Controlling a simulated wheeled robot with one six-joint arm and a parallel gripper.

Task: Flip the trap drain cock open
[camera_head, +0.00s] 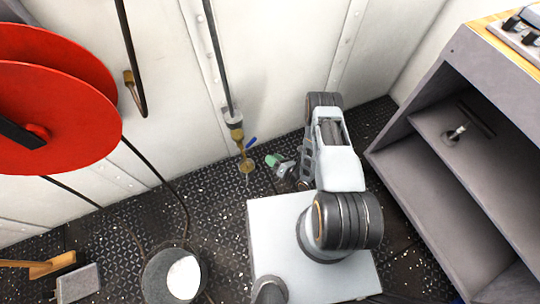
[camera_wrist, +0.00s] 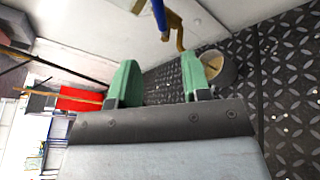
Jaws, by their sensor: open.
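The drain cock is a brass fitting (camera_head: 237,136) at the lower end of a dark vertical pipe by the white wall, with a small blue lever (camera_head: 251,142) pointing up and to the right. In the wrist view the blue lever (camera_wrist: 159,14) and a bent brass piece (camera_wrist: 176,30) show at the top, beyond the fingertips. My gripper (camera_head: 273,160) is just right of and a little below the lever in the head view. Its green fingers stand apart with nothing between them in the wrist view (camera_wrist: 160,80). The gripper appears clear of the lever.
A large red reel (camera_head: 60,110) is at the left, with a dark hose hanging below. A grey bucket (camera_head: 150,275) with pale contents stands on the dark patterned deck (camera_head: 215,215). A grey shelf unit (camera_head: 420,165) stands at the right.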

